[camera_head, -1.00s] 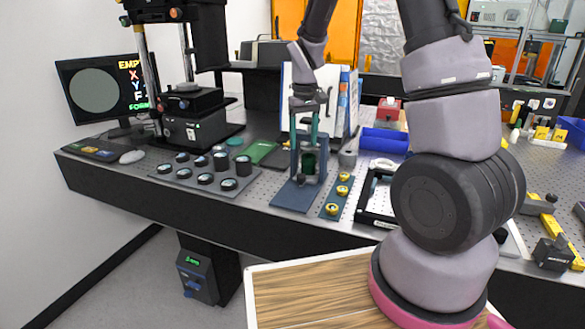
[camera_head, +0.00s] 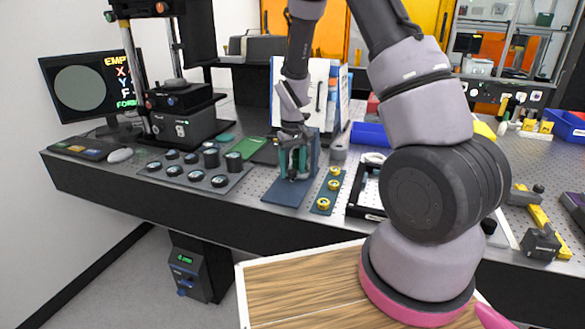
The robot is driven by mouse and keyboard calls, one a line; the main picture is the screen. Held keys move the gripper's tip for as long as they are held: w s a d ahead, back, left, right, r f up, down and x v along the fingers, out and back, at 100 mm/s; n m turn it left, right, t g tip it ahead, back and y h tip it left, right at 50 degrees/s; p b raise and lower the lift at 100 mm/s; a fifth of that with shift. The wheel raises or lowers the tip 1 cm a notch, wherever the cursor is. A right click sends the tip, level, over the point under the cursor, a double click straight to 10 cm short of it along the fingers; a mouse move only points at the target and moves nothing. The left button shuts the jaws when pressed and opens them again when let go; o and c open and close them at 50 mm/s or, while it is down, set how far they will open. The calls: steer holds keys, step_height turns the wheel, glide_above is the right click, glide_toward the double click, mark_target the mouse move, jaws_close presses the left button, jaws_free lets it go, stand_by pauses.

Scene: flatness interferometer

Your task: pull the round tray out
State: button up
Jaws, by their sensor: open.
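The interferometer (camera_head: 180,120) stands at the back left of the bench. A small round platform on top of its black base, perhaps the round tray (camera_head: 173,83), is seen from a distance. My gripper (camera_head: 295,172) is well to the right of it, low over a blue stand (camera_head: 286,192). Its teal fingers are open. They come down around or in front of the stand's dark green cylinder, which is mostly hidden; I cannot tell if they touch it.
A grey plate with several round optics (camera_head: 195,172) lies between the interferometer and the stand. A blue strip with gold round pieces (camera_head: 324,204) lies right of the stand. A monitor (camera_head: 92,86), keyboard and mouse (camera_head: 120,155) are at left.

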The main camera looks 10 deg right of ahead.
jaws_close()
stand_by(1.4)
